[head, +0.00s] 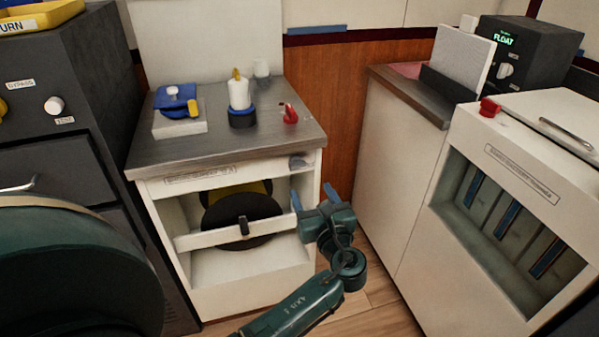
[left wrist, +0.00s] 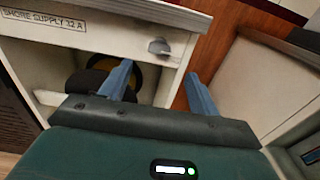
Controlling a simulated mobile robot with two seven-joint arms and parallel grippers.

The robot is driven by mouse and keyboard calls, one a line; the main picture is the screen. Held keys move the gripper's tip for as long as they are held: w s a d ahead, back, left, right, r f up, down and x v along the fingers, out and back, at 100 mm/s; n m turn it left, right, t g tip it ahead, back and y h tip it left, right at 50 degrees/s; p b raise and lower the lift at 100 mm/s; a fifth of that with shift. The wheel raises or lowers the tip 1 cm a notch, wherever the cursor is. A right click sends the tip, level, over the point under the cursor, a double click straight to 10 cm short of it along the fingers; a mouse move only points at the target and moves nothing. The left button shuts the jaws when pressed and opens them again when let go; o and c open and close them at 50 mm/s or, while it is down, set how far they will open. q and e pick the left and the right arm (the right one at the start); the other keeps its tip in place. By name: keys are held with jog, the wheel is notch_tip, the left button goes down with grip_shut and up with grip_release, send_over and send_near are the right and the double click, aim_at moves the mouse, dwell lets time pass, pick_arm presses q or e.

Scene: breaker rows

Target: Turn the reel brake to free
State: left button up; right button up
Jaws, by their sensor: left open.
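A small dark upright piece (head: 243,226) sits on the crossbar. A grey knob (head: 300,161) is at the right end of the labelled panel; it also shows in the left wrist view (left wrist: 159,46). No readable label shows which is the reel brake. My left gripper (head: 313,195) is open and empty, below the knob at the cabinet's right edge. Its blue fingers (left wrist: 158,74) are apart from the knob. My right gripper is out of view.
The metal cabinet top (head: 215,150) carries a blue-and-yellow item (head: 175,98), a white-and-blue bottle-like item (head: 240,95) and a red hook-like piece (head: 290,113). A white unit with a slotted recess (head: 470,140) stands right. Floor shows between the cabinets.

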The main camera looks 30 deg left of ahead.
aim_at(299, 167)
pick_arm(q)
jog(key=b+x, duration=0.1)
jog(key=x, duration=0.8)
jog(key=shift+w+a, duration=0.15)
jog(key=shift+w, duration=0.05)
jog(key=shift+w+a, duration=0.3)
jog(key=shift+a, duration=0.1)
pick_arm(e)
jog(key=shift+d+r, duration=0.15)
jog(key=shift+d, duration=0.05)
pick_arm(q)
jog(key=c, duration=1)
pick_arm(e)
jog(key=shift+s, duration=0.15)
